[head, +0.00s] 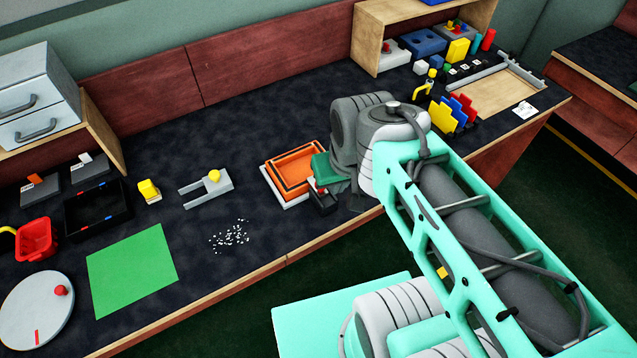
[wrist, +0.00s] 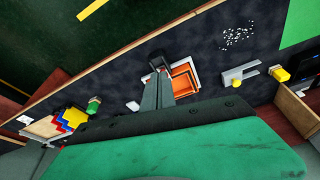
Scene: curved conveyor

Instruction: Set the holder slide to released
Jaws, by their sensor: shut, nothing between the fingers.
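A grey forked holder (head: 207,188) lies on the dark bench left of centre, with two prongs pointing left and a round yellow knob (head: 214,176) on its body. It looks like the holder with the slide, but I see no readable mark for its setting. The holder also shows in the wrist view (wrist: 238,75), right of my fingers. My gripper (head: 322,203) is shut and empty, at the right side of the orange tray and well right of the holder. In the wrist view its fingers (wrist: 160,62) are together beside that tray.
The orange tray (head: 270,183) stands between my gripper and the holder. White bits (head: 230,236) lie in front of the holder, and a yellow block (head: 149,190) is left of it. A green mat (head: 130,272) and a black bin (head: 96,222) lie further left.

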